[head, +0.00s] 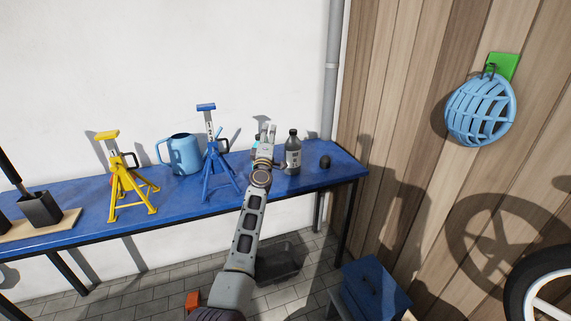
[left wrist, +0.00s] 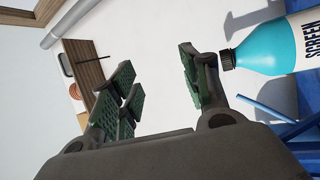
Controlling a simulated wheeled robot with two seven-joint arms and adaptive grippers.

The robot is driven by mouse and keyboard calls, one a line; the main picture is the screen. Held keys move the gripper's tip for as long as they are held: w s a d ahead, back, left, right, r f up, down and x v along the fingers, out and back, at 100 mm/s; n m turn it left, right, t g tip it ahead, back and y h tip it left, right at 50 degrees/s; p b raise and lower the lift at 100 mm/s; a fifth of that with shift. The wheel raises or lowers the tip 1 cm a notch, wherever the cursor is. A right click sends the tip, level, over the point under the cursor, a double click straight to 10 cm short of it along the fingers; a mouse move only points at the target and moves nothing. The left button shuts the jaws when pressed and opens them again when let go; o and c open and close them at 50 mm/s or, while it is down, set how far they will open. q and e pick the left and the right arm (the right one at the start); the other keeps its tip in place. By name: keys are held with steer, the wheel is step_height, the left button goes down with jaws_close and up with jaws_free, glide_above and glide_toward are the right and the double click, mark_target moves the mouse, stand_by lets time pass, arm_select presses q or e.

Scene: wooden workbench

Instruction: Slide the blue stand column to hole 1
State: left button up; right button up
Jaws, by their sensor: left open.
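The blue stand (head: 217,170) is on the blue workbench, on splayed legs. Its column stands raised out of the base, with a flat blue saddle (head: 206,107) on top and a light marked strip below it. Which hole it sits at is too small to tell. My left gripper (head: 267,133) is just right of the stand, apart from its column. It is open, with nothing between the fingers in the left wrist view (left wrist: 158,88). Blue parts at the right edge there may belong to the stand; I cannot tell. My right gripper is not in view.
A yellow stand (head: 124,175) and a blue watering can (head: 184,153) are left of the blue stand. A dark bottle (head: 293,154) stands right of my gripper. A teal bottle (left wrist: 262,50) is close to one finger. The workbench (head: 180,205) is clear in front.

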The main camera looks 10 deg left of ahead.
arm_select(q)
steer(key=w+d+f+m+g+h, duration=0.1)
steer(key=d+f+m, duration=0.2)
steer(key=f, duration=0.3)
steer(key=w+d+f+m+g+h, duration=0.1)
steer(key=d+f+m+h, duration=0.1)
steer(key=f, duration=0.4)
steer(key=shift+d+m, duration=0.45)
steer(key=shift+m, duration=0.45)
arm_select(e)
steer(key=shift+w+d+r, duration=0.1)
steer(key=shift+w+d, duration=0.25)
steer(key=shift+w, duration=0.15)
arm_select(q)
steer(key=shift+f, duration=0.15)
